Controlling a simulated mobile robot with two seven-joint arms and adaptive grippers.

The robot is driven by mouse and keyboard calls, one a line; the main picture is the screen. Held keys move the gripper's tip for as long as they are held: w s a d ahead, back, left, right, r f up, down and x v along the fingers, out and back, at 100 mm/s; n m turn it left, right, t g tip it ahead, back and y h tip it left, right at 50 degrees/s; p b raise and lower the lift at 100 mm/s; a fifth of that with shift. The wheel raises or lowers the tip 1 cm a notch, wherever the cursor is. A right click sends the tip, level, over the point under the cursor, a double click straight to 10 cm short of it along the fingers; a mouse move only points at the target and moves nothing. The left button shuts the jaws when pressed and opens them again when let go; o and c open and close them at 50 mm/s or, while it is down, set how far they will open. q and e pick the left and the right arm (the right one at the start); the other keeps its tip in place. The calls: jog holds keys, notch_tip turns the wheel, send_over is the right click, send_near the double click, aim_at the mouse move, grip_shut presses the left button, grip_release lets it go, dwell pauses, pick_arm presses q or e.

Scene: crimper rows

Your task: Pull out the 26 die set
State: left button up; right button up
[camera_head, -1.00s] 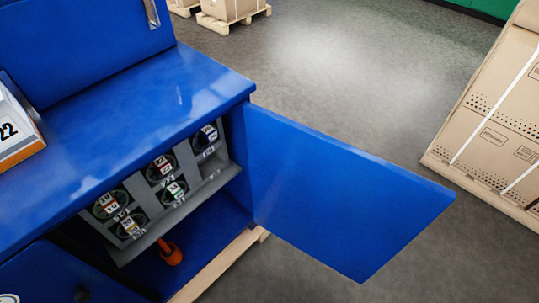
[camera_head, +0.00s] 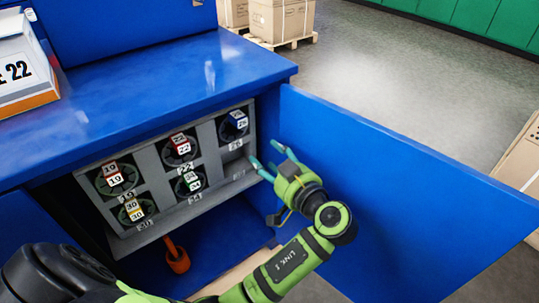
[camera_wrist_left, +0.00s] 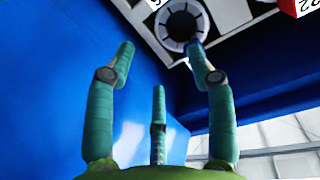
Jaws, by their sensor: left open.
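The 26 die set (camera_head: 238,121) is blue with white number labels. It sits in the top right slot of the grey rack (camera_head: 208,138) inside the blue cabinet. My left gripper (camera_head: 263,165), green with teal fingers, is open just right of and below it, at the rack's right end, and apart from the die set. In the left wrist view the three spread fingers of my left gripper (camera_wrist_left: 160,65) hold nothing. My right gripper is not in view.
Red 22 (camera_head: 181,144), red 19 (camera_head: 114,176), green 24 (camera_head: 192,182) and yellow 30 (camera_head: 134,209) sets sit in the rack. The open blue door (camera_head: 400,190) stands right of my arm. An orange-handled part (camera_head: 177,258) is below the rack.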

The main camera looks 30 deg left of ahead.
aim_at(243, 123)
pick_arm(q)
notch_tip(243, 123, up, 5)
jog(key=n+y, duration=0.2)
jog(key=n, duration=0.1)
jog(key=shift+g, duration=0.4)
jog(key=x, duration=0.5)
jog(key=shift+s+a+r+p, duration=0.1)
jog(key=shift+s+a+p, duration=0.15)
jog(key=shift+a+p, duration=0.2)
jog(key=b+x, duration=0.1)
jog(key=x, duration=0.1)
jog(key=shift+w+a, duration=0.15)
jog(key=shift+a, duration=0.2)
jog(key=shift+x, duration=0.95)
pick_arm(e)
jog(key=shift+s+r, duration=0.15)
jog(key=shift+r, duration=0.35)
pick_arm(q)
grip_shut()
grip_release()
